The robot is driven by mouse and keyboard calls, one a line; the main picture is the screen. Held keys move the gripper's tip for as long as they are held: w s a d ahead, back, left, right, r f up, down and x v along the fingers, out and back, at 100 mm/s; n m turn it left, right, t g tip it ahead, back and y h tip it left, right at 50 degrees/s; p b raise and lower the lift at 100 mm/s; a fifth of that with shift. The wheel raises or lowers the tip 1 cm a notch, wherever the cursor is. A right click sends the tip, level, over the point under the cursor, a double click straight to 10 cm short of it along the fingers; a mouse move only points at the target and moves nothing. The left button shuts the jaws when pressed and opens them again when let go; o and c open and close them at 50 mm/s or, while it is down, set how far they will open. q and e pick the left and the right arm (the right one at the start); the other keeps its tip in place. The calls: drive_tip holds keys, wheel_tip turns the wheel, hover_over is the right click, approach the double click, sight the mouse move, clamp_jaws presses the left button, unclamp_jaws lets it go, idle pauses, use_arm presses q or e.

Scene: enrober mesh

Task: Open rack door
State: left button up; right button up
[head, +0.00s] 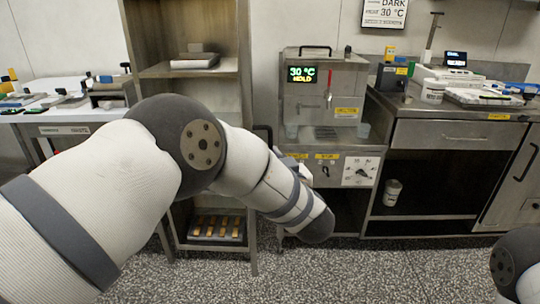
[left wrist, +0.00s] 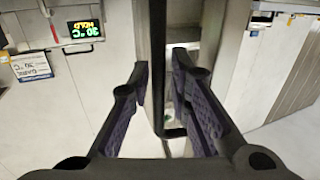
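The rack (head: 246,95) is a tall open-fronted frame with shelves, left of the machine in the head view. I cannot clearly make out its door panel; a dark handle-like loop (head: 262,128) shows beside its right edge. In the left wrist view, my left gripper (left wrist: 162,75) is open, its two purple-padded fingers apart. A dark vertical bar (left wrist: 158,45), possibly the door handle, shows between the fingers; I cannot tell whether they touch it. My right gripper is out of view.
The machine with a green 30 °C display (head: 302,73) stands right of the rack. A steel counter (head: 445,133) is at the right, a white-topped table (head: 60,113) at the left. A tray (head: 216,229) sits low in the rack. Speckled floor is clear in front.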

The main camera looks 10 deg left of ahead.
use_arm(q)
drive_tip(key=v, duration=0.7)
drive_tip(key=shift+s, duration=0.1)
